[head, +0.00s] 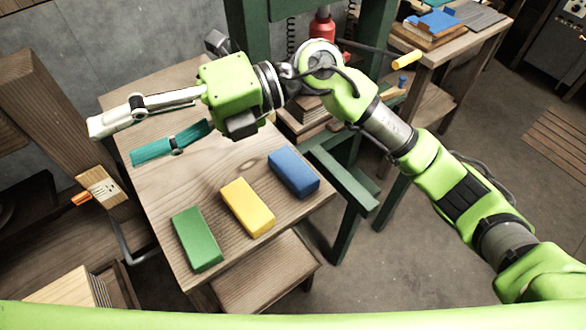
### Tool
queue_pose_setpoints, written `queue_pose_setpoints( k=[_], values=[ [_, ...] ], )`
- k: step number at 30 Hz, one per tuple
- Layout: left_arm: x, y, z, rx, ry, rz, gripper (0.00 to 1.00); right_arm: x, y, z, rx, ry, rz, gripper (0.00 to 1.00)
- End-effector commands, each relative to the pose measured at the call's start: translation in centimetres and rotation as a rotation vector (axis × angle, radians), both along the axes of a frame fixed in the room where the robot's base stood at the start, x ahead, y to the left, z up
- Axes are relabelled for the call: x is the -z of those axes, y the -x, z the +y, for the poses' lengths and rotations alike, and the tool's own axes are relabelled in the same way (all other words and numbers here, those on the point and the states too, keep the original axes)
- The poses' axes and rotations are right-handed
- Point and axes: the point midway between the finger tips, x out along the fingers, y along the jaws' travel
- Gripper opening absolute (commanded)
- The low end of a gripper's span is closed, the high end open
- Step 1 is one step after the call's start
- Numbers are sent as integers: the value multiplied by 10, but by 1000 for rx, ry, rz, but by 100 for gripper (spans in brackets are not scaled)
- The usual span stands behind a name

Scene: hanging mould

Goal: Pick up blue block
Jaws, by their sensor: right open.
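The blue block (293,173) lies on the wooden table at the right end of a slanted row, beside the yellow block. Its top and near sides show, and nothing touches it. My right gripper (106,122) is open and empty. It is above the table's far left part, pointing left, well away from the blue block. My left gripper is not in view.
A yellow block (247,207) and a green block (197,239) lie on the wooden table (165,205). A green metal frame (343,178) stands right of the table.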

Motion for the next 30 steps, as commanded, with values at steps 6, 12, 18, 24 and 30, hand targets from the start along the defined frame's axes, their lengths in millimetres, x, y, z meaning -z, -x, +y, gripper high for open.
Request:
queue_pose_setpoints(
  k=[6, 12, 18, 24, 30],
  values=[
    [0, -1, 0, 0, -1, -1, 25, 97, -42, -66, -87, 651, -342, 58],
    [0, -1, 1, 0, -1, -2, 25, 112, -103, -157, -22, 1129, -495, 58],
    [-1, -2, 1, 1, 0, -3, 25, 102, -128, -202, 36, 1339, -535, 58],
    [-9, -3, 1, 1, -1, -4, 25, 130, -129, -208, 38, 1361, -532, 58],
    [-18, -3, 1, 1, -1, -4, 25, 167, -129, -206, 38, 1357, -533, 58]
  ],
)
